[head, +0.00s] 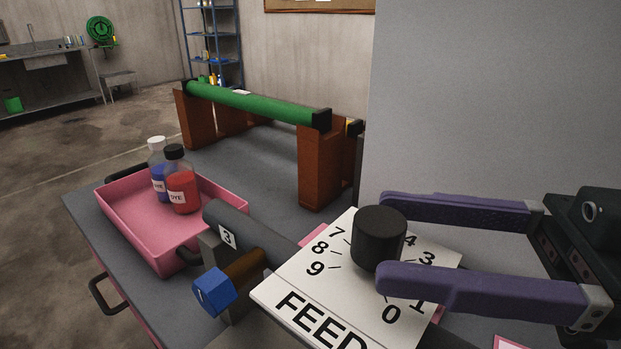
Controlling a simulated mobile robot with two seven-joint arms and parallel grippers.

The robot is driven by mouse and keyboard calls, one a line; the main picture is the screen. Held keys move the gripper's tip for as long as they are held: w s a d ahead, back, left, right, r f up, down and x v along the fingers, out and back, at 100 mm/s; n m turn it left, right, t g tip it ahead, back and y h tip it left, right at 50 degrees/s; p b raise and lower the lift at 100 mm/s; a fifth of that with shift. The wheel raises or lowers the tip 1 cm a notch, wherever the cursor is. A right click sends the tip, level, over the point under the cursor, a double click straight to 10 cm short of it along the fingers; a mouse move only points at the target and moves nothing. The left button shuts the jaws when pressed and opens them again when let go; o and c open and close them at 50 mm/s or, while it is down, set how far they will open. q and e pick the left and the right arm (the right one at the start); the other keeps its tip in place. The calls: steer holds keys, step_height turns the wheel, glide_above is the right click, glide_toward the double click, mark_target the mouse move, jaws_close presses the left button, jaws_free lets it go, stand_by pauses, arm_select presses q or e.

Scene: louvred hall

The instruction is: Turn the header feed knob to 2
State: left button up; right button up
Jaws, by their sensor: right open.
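The header feed knob is a black cylinder (378,238) on a white dial plate (290,283) marked FEED, right of centre. The digits 7, 8, 9, 0, 1, 3 and 4 can be read around it; the 2 is hidden behind my near finger. No pointer mark shows on the knob. My right gripper (382,239) comes in from the right with two purple fingers. It is open, with one fingertip on the far side of the knob and one on the near side. I cannot tell whether either touches it. My left gripper is out of view.
A pink tray (133,232) with two dye bottles, blue (158,178) and red (183,190), stands left. A blue hexagonal knob (214,292) sits before the plate. A green roller (250,104) on brown posts stands behind. A grey panel (490,100) rises at the back right.

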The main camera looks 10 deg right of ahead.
mark_target(375, 233)
steer(key=shift+x, duration=1.6)
jaws_close()
